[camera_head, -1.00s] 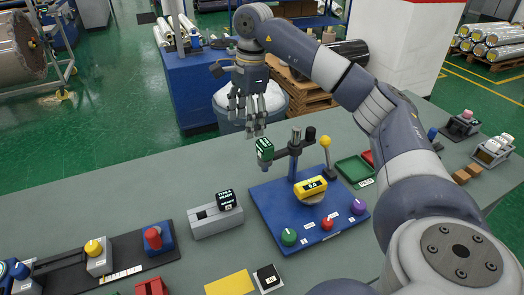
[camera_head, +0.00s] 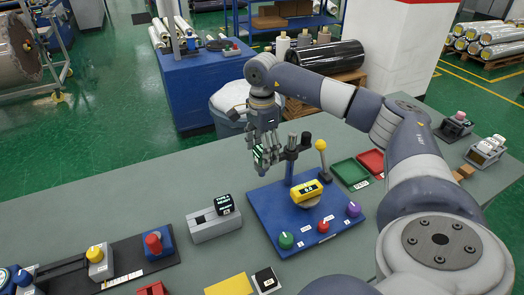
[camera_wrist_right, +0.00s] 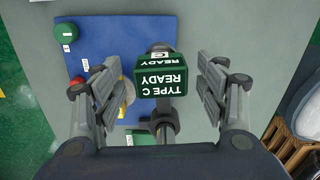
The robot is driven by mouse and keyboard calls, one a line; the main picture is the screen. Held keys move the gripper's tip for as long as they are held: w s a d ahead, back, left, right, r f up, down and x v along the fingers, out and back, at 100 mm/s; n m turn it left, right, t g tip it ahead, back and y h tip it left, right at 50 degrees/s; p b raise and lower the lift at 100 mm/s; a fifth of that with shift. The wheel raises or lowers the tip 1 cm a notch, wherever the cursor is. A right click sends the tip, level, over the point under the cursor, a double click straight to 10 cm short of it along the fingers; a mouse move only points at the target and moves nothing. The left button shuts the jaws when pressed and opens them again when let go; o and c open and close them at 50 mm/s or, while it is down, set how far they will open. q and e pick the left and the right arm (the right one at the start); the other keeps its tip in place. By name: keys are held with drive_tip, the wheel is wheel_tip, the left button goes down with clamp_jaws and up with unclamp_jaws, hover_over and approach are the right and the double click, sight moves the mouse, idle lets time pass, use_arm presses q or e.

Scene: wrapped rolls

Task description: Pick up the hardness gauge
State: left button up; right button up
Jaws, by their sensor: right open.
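A green block gauge marked "TYPE C READY" (camera_wrist_right: 162,79) sits on a dark stand arm (camera_head: 291,153) above a blue base board (camera_head: 262,205). In the head view my fingers partly hide the green block (camera_head: 262,155). My right gripper (camera_wrist_right: 158,85) is open, with one finger on each side of the block and gaps visible on both sides. It also shows in the head view (camera_head: 265,150), pointing down over the block. A black block with similar lettering (camera_head: 223,203) rests on a grey holder to the left. My left gripper is not in view.
The board holds a yellow display reading 0.0 (camera_head: 307,190), coloured knobs and a yellow-topped lever (camera_head: 321,147). Green (camera_head: 350,171) and red (camera_head: 371,160) trays lie behind it. A blue cabinet (camera_head: 195,85) stands beyond the table. The grey tabletop is clear at the left rear.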

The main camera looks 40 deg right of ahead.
drive_tip(key=shift+w+f, duration=0.1)
drive_tip(key=shift+f, duration=0.15)
drive_tip(key=c, duration=1.4)
drive_tip(key=shift+r, duration=0.15)
